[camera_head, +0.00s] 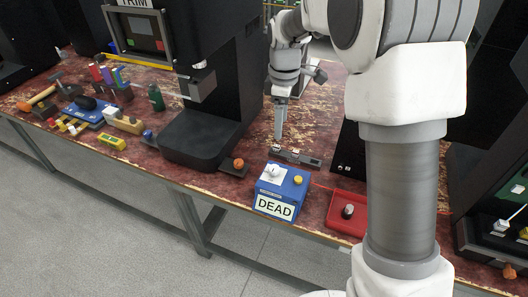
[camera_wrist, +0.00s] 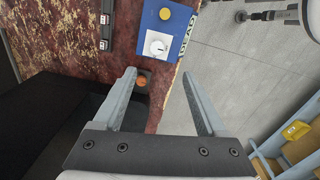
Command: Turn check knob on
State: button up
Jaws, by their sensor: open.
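A blue box (camera_head: 262,190) with a white label reading DEAD stands near the table's front edge. A white knob (camera_head: 271,174) and a yellow button (camera_head: 298,180) are on its top. The wrist view shows the box (camera_wrist: 180,22), the white dial-like knob (camera_wrist: 156,46) and the yellow button (camera_wrist: 165,14) beyond my fingertips. My gripper (camera_head: 280,136) hangs above the table behind the box, apart from it. In the wrist view my gripper (camera_wrist: 158,74) has its fingers wide apart, open and empty. No lettering naming a check knob is legible.
An orange knob (camera_head: 238,163) sits by the black machine (camera_head: 203,138) left of the box; in the wrist view this orange knob (camera_wrist: 142,81) shows by the left fingertip. A red tray (camera_head: 335,221) lies right of the box. A dark metal fixture (camera_head: 297,157) lies behind it.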

jog(key=w+a+f, duration=0.1)
jog(key=b, duration=0.1)
send_near(274, 168)
notch_tip(274, 168, down, 8)
jog(key=shift+w+d+f, duration=0.1)
jog(key=shift+w+f, duration=0.05)
jog(key=shift+f, duration=0.1)
dwell(0.4)
grip_shut()
